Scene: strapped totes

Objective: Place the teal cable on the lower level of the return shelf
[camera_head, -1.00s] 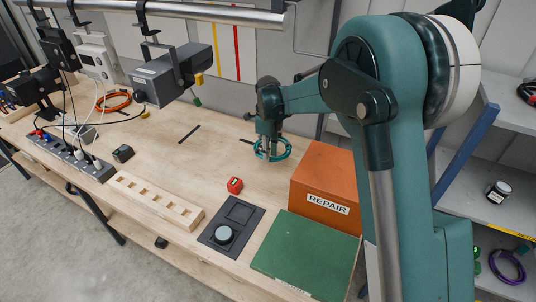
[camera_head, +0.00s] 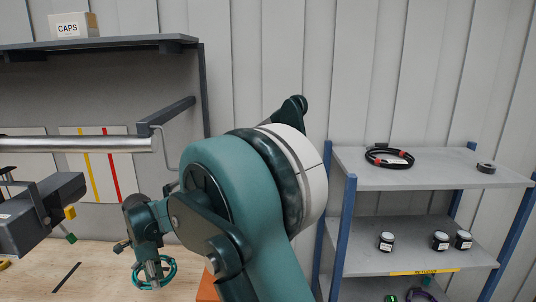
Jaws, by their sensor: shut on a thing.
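The teal cable (camera_head: 172,268) is a small coil at the lower left. My gripper (camera_head: 153,281) points down and is shut on it; the fingers cover part of the coil. The coil is over the wooden bench, and its height above the surface is hard to tell. The return shelf (camera_head: 345,231) is a grey rack with blue posts at the right, well away from my gripper. A yellow label (camera_head: 424,272) is on the front edge of its middle board. The level below it (camera_head: 365,287) is cut off by the picture's bottom edge.
A black cable with red bands (camera_head: 389,157) and a dark roll (camera_head: 486,168) lie on the rack's top board. Several jars (camera_head: 440,241) stand on the middle board. An orange box (camera_head: 208,287) stands beside the held cable.

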